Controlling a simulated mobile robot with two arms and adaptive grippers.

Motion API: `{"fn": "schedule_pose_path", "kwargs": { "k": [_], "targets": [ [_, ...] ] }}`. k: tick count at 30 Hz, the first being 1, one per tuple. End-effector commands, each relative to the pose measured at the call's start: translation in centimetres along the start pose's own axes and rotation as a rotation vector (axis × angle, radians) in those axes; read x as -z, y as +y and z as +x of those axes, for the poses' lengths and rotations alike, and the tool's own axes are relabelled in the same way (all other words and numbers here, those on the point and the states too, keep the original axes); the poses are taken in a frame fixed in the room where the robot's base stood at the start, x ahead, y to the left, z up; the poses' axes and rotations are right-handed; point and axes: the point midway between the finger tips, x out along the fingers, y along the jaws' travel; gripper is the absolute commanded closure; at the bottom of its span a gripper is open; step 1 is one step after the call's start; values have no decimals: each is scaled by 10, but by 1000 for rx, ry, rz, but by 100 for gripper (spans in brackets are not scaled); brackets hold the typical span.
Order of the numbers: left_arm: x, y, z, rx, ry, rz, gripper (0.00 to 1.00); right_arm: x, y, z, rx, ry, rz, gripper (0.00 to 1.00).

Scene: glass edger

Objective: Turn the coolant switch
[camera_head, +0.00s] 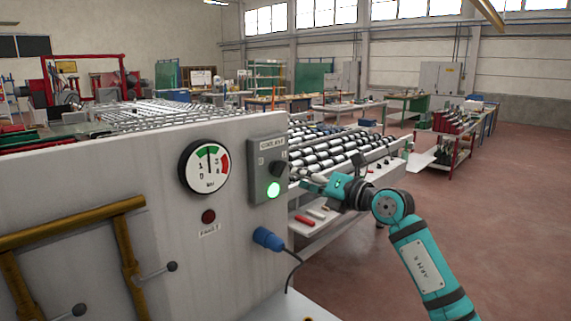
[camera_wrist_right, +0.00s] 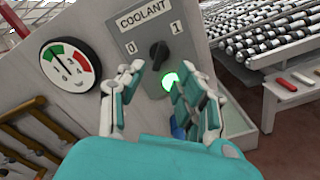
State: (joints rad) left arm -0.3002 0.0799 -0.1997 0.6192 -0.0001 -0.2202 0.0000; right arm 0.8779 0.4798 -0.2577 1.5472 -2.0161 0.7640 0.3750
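The coolant switch is a black rotary knob (camera_head: 279,169) on a grey box (camera_head: 256,166) labelled COOLANT, on the side of the white machine panel. In the right wrist view the knob (camera_wrist_right: 159,55) sits between the marks 0 and 1; its exact setting is hard to read. A green lamp (camera_head: 273,189) glows below it, also in the right wrist view (camera_wrist_right: 169,81). My right gripper (camera_head: 303,184) is just right of the box. In the right wrist view its fingers (camera_wrist_right: 154,78) are open and empty, pointing towards the knob and lamp, apart from the knob. My left gripper is not in view.
A round gauge (camera_head: 206,167) and a dark red FAULT button (camera_head: 208,216) are on the panel to the left. A blue plug (camera_head: 268,239) with a cable sticks out below the box. A roller conveyor (camera_head: 345,150) runs behind my right gripper. Open floor lies right.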

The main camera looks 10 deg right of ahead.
Motion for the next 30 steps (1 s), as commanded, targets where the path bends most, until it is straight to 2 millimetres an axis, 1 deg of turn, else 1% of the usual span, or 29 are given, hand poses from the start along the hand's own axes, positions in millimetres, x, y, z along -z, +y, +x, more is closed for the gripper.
{"fn": "schedule_pose_path", "kwargs": {
  "k": [1,3,6,9,14,22,23,30],
  "targets": [
    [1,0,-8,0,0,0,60,-2,4,12,-2,1,2,65],
    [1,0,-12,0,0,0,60,-2,3,26,-2,1,3,65],
    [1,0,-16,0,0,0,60,-2,3,42,-2,0,3,65],
    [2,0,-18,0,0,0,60,-1,2,54,-1,0,2,65],
    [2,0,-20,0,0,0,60,0,1,63,-1,0,0,65],
    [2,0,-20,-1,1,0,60,0,0,64,-1,0,-1,65],
    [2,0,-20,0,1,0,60,0,0,64,-1,0,-1,68],
    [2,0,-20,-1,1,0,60,0,0,64,-1,0,-1,99]
  ]
}}
